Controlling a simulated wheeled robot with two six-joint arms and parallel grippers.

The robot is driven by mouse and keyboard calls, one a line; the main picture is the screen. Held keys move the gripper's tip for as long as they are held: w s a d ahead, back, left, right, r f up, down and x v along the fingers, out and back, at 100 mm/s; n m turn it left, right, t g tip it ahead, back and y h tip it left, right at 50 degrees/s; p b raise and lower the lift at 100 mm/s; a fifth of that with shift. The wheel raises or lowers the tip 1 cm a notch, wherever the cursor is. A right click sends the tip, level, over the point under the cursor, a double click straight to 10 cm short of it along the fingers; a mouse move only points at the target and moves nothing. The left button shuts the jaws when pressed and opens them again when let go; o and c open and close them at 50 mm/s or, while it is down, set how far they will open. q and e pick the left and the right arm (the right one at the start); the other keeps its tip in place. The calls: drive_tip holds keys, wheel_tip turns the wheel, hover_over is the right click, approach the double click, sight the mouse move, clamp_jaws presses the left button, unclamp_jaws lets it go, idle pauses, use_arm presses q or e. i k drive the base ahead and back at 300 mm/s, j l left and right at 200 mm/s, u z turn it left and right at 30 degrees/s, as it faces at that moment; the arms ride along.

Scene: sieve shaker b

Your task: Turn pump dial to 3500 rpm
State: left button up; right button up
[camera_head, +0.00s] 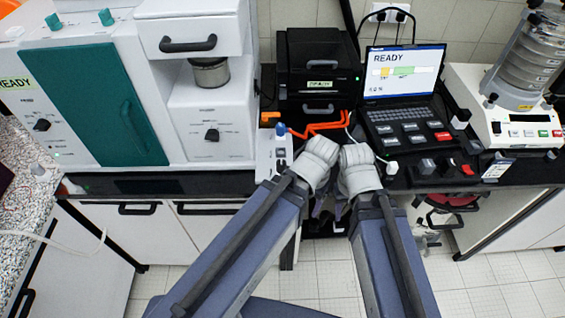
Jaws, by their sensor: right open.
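Two black dials show. One dial (42,125) is on the front of the large white and teal machine at the left. Another dial (212,134) is on the white unit beside it. Their markings are too small to read, so I cannot tell which is the pump dial or what it is set to. My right gripper (340,210) hangs low below the bench edge, mostly hidden by my arm; it is open and holds nothing I can see. My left gripper (318,207) is close beside it, mostly hidden behind my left arm. Both are well apart from the dials.
A black box device (318,62) and a laptop (402,75) reading READY stand at the back centre. A sieve stack (528,62) stands on a white shaker (520,128) at the right. Orange cables (325,127) cross the bench. A red stool (450,200) is underneath.

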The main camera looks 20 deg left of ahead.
sight(213, 135)
drive_tip(key=u, duration=1.45)
drive_tip(key=k+l+u, duration=0.1)
drive_tip(key=l, duration=0.2)
drive_tip(key=k+l+u, duration=0.1)
drive_tip(key=l, duration=0.25)
drive_tip(key=k+l+u, duration=0.1)
drive_tip(key=l, duration=0.2)
